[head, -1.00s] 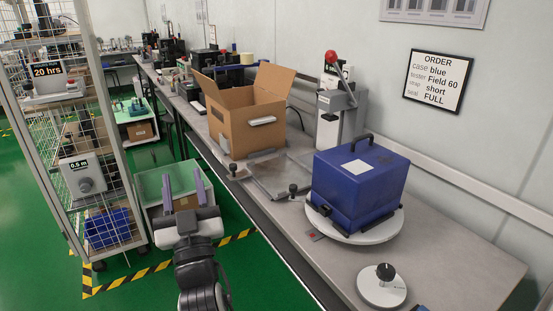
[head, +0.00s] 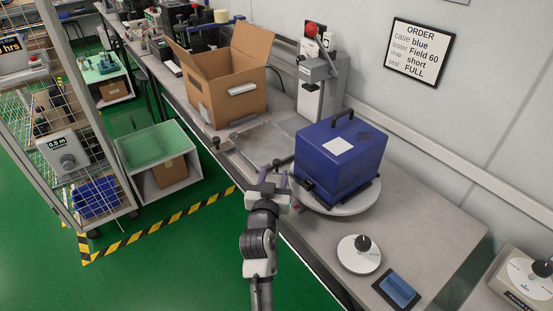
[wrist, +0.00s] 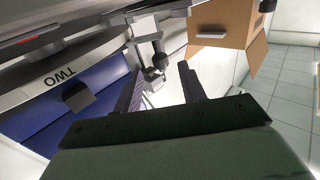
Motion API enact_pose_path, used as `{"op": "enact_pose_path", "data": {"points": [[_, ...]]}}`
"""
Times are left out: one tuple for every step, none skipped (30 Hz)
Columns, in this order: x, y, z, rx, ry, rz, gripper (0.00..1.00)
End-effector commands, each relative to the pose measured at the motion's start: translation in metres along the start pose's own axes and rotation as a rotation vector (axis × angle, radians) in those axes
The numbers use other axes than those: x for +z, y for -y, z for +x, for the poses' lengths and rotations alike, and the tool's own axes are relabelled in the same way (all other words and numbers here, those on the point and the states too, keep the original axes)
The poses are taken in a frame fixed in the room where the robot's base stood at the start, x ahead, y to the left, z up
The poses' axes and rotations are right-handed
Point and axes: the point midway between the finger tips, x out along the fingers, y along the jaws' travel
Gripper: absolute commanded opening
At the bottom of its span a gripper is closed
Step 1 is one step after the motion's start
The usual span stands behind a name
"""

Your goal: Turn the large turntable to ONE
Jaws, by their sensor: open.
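The large turntable (head: 345,207) is a round white disc on the bench, carrying a blue case (head: 338,165) with a black handle and a white label. In the wrist view its pale rim (wrist: 30,92) shows at upper left with the word TWO upside down, and the blue case (wrist: 40,135) lies beside it. My gripper (head: 273,178) is at the bench's front edge, just left of the turntable. Its two dark fingers are apart and empty in the wrist view (wrist: 162,82). I cannot tell whether a finger touches the rim.
A smaller white disc with a black knob (head: 359,255) and a blue pad (head: 398,290) are nearer on the bench. A clear tray (head: 265,143), an open cardboard box (head: 225,85) and a grey lever press (head: 320,85) stand behind. An order sign (head: 420,50) hangs on the wall.

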Motion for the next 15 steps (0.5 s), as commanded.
{"op": "enact_pose_path", "data": {"points": [[-0.004, -0.001, 0.012, 0.001, -0.001, 0.0, 0.41], [-0.004, 0.0, 0.018, 0.001, -0.002, 0.0, 0.41], [-0.003, -0.001, 0.025, 0.001, -0.002, 0.0, 0.41], [-0.003, -0.001, 0.03, 0.001, -0.002, 0.0, 0.41], [-0.003, -0.001, 0.035, 0.001, -0.002, 0.0, 0.41], [-0.003, -0.001, 0.04, 0.001, -0.001, 0.0, 0.41], [-0.003, 0.0, 0.044, 0.001, -0.001, 0.0, 0.41], [-0.002, 0.0, 0.047, 0.001, -0.001, 0.0, 0.41], [-0.002, 0.0, 0.051, 0.0, -0.002, 0.0, 0.41], [-0.002, 0.0, 0.053, 0.0, -0.002, 0.0, 0.41], [-0.002, 0.0, 0.055, 0.0, -0.002, 0.0, 0.41], [-0.002, 0.0, 0.057, 0.0, -0.002, 0.0, 0.41], [-0.001, 0.0, 0.058, 0.0, -0.002, 0.0, 0.41], [-0.001, 0.0, 0.059, 0.0, -0.002, 0.0, 0.41], [-0.001, 0.0, 0.059, -0.001, -0.001, 0.0, 0.41]]}}
